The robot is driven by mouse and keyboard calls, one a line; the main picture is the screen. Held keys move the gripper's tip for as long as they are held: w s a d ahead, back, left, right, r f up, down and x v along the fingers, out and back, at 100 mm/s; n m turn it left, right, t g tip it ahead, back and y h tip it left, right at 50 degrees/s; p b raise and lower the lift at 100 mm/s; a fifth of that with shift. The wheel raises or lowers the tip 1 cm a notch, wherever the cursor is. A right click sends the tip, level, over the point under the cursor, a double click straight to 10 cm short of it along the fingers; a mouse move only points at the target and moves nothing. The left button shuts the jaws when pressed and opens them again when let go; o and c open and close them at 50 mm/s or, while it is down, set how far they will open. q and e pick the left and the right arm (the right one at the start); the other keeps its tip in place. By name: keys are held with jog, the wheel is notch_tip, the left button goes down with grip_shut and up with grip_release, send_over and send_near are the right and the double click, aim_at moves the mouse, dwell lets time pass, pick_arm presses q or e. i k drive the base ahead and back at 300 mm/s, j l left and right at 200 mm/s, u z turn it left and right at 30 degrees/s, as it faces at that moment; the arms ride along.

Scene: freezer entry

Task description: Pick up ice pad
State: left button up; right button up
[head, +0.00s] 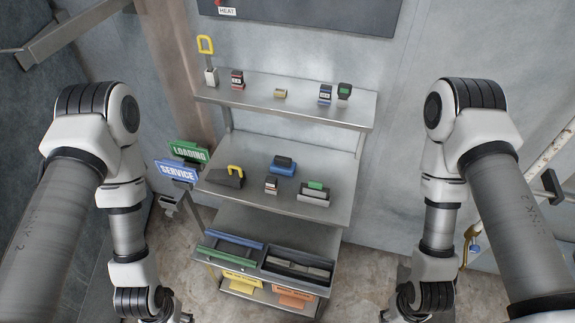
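I cannot tell for sure which item is the ice pad. A blue block with a dark top (283,165) sits at the back of the middle shelf (318,206). A grey block with a green top (315,193) sits on the same shelf, further right and nearer. A dark wedge-like block with a yellow handle (231,177) is at that shelf's left. My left gripper (182,317) and my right gripper (386,316) are at the bottom edge, mostly cut off, on either side of the rack. Their fingers are too hidden to judge.
The top shelf (336,109) holds several small items. Green "LOADING" (188,151) and blue "SERVICE" (176,171) signs stick out at the rack's left. Below are a dark bin (297,266) and yellow (241,281) and orange (294,298) labelled items. Floor is bare beside the rack.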

aim_at(283, 167)
jog(key=u, duration=1.1)
jog(key=z, duration=1.1)
jog(key=i+l, duration=0.15)
jog(key=l, duration=0.25)
jog(key=i+l, duration=0.15)
jog(key=l, duration=0.25)
jog(key=i+l, duration=0.15)
jog(key=l, duration=0.25)
jog(key=i+l, duration=0.1)
jog(key=l, duration=0.3)
jog(key=i+u, duration=0.05)
